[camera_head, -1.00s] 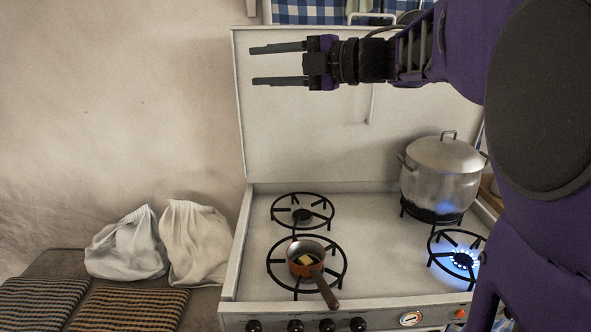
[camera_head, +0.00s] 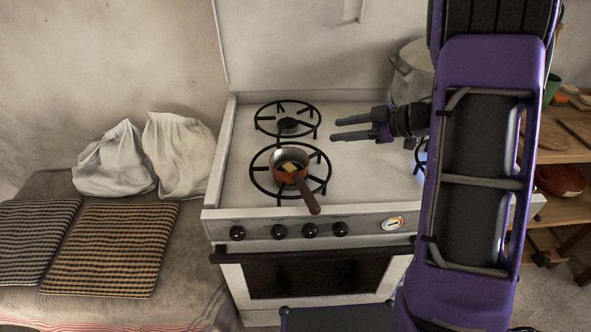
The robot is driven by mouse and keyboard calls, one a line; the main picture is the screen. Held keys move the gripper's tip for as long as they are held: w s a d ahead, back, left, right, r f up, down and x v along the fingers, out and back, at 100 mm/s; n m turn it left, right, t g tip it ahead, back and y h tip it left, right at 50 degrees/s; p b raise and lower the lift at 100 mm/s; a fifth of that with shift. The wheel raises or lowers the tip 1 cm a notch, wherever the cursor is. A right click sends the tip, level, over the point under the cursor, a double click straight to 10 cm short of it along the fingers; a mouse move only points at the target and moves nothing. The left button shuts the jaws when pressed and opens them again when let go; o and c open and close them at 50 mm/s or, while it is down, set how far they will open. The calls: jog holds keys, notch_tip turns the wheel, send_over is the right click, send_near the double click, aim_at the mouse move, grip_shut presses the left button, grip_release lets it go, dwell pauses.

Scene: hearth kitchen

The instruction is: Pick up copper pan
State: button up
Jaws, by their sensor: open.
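The copper pan (camera_head: 282,176) is small, with a brown handle pointing toward the front edge of the stove. It sits on the front left burner grate (camera_head: 262,183), and a yellow piece like butter lies inside it. My gripper (camera_head: 332,129) is open and empty, with its two fingers pointing left. In the picture it is to the right of the pan and a little above it, apart from it. My arm hides the right part of the stove.
A large metal pot (camera_head: 409,75) stands at the back right, partly behind my arm. Blue flame shows at the front right burner (camera_head: 421,161). The back left burner (camera_head: 288,125) is empty. White sacks (camera_head: 180,155) and striped cushions (camera_head: 110,248) lie on the bench at left.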

jog(key=s+d+f+m, duration=0.2)
jog(key=d+f+m, duration=0.1)
jog(key=d+f, duration=0.15)
jog(key=b, duration=0.2)
send_near(292, 152)
jog(key=shift+w+a+f+y, duration=0.3)
jog(key=shift+a+f+y, duration=0.15)
jog(key=shift+f, duration=0.15)
jog(key=shift+b+x, duration=0.5)
jog(key=shift+x, duration=2.4)
jog(key=shift+w+r, duration=0.1)
jog(key=shift+r, duration=0.05)
grip_shut()
jog(key=shift+d, duration=0.1)
